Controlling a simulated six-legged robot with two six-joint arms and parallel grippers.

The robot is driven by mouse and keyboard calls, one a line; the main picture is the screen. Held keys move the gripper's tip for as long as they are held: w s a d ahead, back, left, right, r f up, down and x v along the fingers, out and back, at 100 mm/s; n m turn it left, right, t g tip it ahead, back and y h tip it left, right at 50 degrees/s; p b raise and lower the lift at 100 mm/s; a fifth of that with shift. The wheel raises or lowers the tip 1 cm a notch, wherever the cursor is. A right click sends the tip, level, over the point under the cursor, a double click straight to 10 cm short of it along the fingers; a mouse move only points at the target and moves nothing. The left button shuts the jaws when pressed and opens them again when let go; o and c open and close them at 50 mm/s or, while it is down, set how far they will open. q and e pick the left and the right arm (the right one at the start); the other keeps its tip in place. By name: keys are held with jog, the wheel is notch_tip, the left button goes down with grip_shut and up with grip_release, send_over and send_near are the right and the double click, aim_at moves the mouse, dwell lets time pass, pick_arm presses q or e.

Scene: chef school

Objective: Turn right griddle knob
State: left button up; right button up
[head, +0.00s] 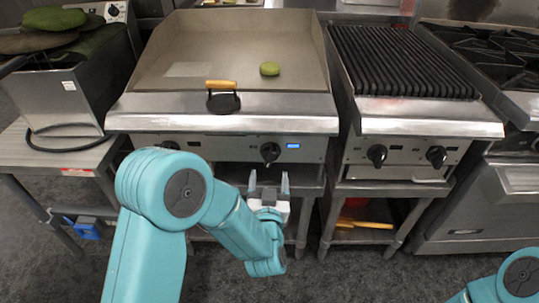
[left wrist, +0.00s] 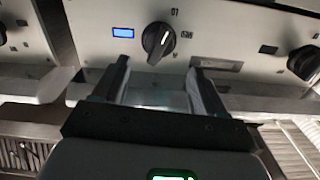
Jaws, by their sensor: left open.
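The griddle (head: 225,112) has two black knobs on its front panel. The right griddle knob (head: 270,152) sits beside a small lit blue display (head: 292,146). In the left wrist view the same knob (left wrist: 158,40) shows with a white pointer line, beyond the fingertips and roughly centred between them. My left gripper (head: 268,182) is open and empty, in front of and below the knob, apart from it. Its two fingers also show in the left wrist view (left wrist: 158,68). Only a teal part of my right arm shows at the lower right; its gripper is out of view.
The left griddle knob (head: 170,146) is partly behind my left arm. A press with a wooden handle (head: 222,98) and a green round item (head: 270,69) lie on the griddle. A ribbed grill (head: 400,62) with two knobs stands to the right. Floor in front is open.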

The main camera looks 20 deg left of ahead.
aim_at(271, 160)
pick_arm(q)
jog(key=x, duration=1)
jog(key=shift+d+f, duration=0.1)
jog(key=shift+d, duration=0.05)
jog(key=c, duration=0.8)
